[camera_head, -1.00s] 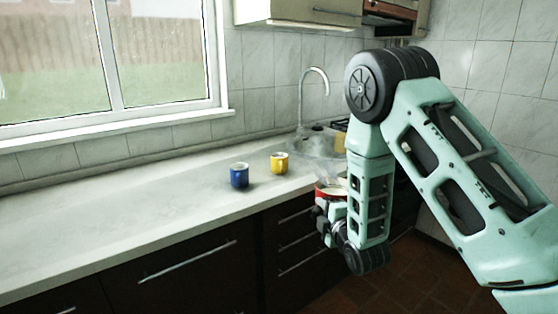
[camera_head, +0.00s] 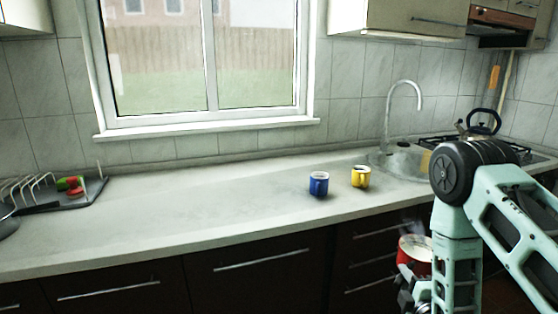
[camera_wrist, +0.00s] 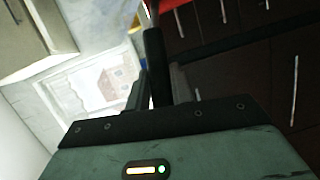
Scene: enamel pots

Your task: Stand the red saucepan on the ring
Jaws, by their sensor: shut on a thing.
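The red saucepan (camera_head: 416,246), pale inside, hangs in front of the dark drawers, below the worktop's front edge at the right. My gripper (camera_head: 406,282) is beside it, partly hidden by my arm. In the wrist view my gripper (camera_wrist: 152,95) is shut on the saucepan's dark handle (camera_wrist: 154,60), and a small bit of the red pan (camera_wrist: 172,4) shows at the top edge. The hob (camera_head: 432,142) is at the back right, partly hidden behind my arm; I cannot make out a single free ring on it.
A black kettle (camera_head: 482,124) stands on the hob. The sink tap (camera_head: 402,100) rises left of it. A blue mug (camera_head: 319,184) and a yellow mug (camera_head: 361,177) stand on the worktop (camera_head: 200,205). A dish rack (camera_head: 60,195) is far left. The worktop between is clear.

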